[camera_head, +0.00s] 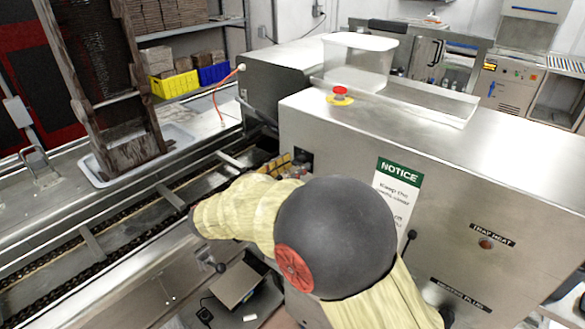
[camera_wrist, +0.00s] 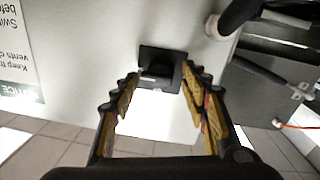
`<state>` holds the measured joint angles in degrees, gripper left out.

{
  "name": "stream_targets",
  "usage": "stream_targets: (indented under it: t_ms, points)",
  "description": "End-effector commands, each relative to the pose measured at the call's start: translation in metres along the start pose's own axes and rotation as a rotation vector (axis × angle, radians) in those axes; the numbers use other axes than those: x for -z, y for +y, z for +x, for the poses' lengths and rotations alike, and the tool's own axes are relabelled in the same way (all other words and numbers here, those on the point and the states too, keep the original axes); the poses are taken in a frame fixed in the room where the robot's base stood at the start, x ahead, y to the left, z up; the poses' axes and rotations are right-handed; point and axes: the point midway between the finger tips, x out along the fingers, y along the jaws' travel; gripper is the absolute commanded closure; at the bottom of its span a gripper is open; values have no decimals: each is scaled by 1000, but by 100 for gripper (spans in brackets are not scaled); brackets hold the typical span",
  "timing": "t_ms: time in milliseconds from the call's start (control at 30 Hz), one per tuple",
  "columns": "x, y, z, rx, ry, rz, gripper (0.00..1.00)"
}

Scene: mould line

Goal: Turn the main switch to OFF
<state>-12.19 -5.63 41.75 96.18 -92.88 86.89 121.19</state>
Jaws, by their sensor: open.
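The main switch is most likely the black square plate with a dark knob (camera_wrist: 158,70) on the steel machine's side panel, seen between my fingertips in the wrist view. In the head view a dark patch (camera_head: 304,156) at the left end of that panel seems to be the same plate, partly hidden by my gripper. Which way the knob points is too small to tell. My gripper (camera_wrist: 160,80) is open, one yellow-padded finger on each side of the plate. Nothing is held, and I cannot tell whether the fingers touch the knob. My gripper also shows in the head view (camera_head: 284,165), mostly behind my arm.
A red button on a yellow base (camera_head: 340,95) and a clear tub (camera_head: 358,62) are on the machine top. A NOTICE sign (camera_head: 398,185) and small lever (camera_head: 408,241) are right of my arm. A chain conveyor (camera_head: 130,220) runs at left. A black hose (camera_wrist: 238,15) is near my right finger.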

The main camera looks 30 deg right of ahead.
Motion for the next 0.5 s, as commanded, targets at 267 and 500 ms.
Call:
stream_targets:
  t_ms: [267,500]
  points:
    - [0,0,2,1,0,-1,55]
    - [0,0,2,1,0,-1,67]
